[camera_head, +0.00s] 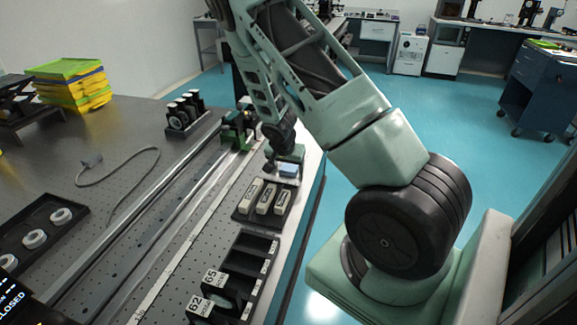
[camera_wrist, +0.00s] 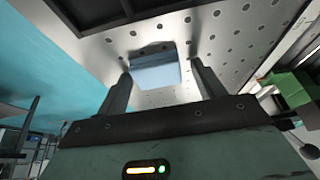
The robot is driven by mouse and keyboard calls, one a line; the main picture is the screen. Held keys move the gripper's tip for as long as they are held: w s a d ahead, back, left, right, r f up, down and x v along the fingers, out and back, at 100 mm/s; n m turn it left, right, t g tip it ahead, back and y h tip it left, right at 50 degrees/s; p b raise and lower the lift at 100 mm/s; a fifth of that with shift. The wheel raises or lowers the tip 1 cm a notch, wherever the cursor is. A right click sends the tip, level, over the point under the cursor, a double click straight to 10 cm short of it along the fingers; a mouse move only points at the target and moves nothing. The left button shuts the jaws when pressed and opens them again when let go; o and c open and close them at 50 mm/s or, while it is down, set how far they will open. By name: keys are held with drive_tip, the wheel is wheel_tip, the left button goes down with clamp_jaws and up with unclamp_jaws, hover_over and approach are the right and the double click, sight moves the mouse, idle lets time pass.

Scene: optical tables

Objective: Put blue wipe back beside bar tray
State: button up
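The blue wipe (camera_head: 288,169) is a small light-blue block just beyond the bar tray, near the table's right edge. It also shows in the wrist view (camera_wrist: 154,70), ahead of and between my fingertips. The bar tray (camera_head: 240,217) is black and holds three cream bars (camera_head: 264,199). My gripper (camera_head: 285,160) is over the wipe's spot; in the wrist view my gripper (camera_wrist: 160,72) has its two fingers wide apart, with gaps on both sides of the wipe. I cannot tell how far above the table the fingertips are.
A black compartment tray (camera_head: 262,237) with numbered labels stands nearer than the bar tray. Long metal rails (camera_head: 150,195) run along the table to the left, with a green-and-black device (camera_head: 238,130) near their far end. The blue floor begins right of the table edge.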

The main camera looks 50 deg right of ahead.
drive_tip(key=shift+s+d, duration=0.1)
drive_tip(key=shift+s, duration=0.1)
drive_tip(key=shift+r, duration=0.25)
drive_tip(key=v, duration=1.2)
drive_tip(key=s+a+r+n+y, duration=0.15)
drive_tip(key=a+n, duration=0.25)
drive_tip(key=a, duration=0.7)
drive_tip(key=a+r+n+y, duration=0.2)
drive_tip(key=a+n, duration=0.2)
drive_tip(key=a, duration=0.7)
drive_tip(key=s+a+r+n+g, duration=0.1)
drive_tip(key=s+a+r+n, duration=0.2)
drive_tip(key=s+a+n, duration=0.3)
drive_tip(key=s+a+r+n+y, duration=0.1)
drive_tip(key=s+a+r+n, duration=0.1)
drive_tip(key=s+a+n, duration=0.5)
drive_tip(key=s+a, duration=0.4)
drive_tip(key=s, duration=0.2)
drive_tip(key=shift+a+r+g+b, duration=0.15)
drive_tip(key=shift+r+g+b, duration=0.2)
drive_tip(key=shift+g, duration=0.05)
